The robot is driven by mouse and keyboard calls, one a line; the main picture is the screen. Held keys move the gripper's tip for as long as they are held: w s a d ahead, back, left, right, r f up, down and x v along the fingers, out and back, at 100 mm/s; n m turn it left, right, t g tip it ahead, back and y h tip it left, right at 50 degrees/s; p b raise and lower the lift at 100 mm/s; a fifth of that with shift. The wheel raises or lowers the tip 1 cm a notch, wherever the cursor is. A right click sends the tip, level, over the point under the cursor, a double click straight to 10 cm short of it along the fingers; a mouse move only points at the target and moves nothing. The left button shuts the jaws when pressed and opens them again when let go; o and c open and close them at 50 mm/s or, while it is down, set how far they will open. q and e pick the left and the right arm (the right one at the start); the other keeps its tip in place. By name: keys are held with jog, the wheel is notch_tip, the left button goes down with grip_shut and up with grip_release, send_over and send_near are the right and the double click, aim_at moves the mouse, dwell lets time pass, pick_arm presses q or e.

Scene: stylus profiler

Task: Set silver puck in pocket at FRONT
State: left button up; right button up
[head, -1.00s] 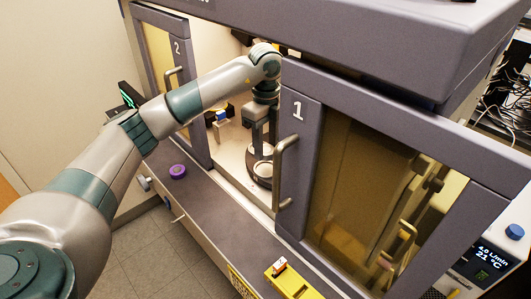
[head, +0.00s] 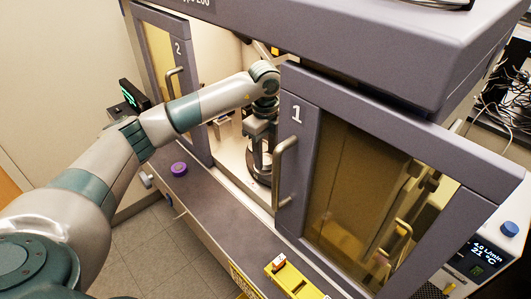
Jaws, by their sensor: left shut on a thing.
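My left arm reaches through the gap between the cabinet doors. The pocket at FRONT cannot be told apart at this size. My right gripper is out of view.
Door 1 (head: 297,115) with its handle (head: 284,170) stands close to the right of my arm; door 2 (head: 178,48) is on the left. A purple knob (head: 179,169) and a yellow block (head: 290,281) are on the front ledge.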

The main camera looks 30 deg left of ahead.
aim_at(266, 158)
pick_arm(q)
jog(key=shift+f+b, duration=0.4)
jog(key=shift+f, duration=0.2)
jog(key=o, duration=1.1)
jog(key=shift+o, duration=0.2)
jog(key=shift+r, duration=0.1)
jog(key=shift+r+p, duration=0.45)
jog(key=shift+r, duration=0.05)
notch_tip(266, 158, up, 6)
jog(key=b, duration=0.2)
jog(key=shift+w+r+b, duration=0.1)
jog(key=shift+r+b, duration=0.05)
jog(key=shift+b, duration=0.15)
jog(key=shift+r, duration=0.65)
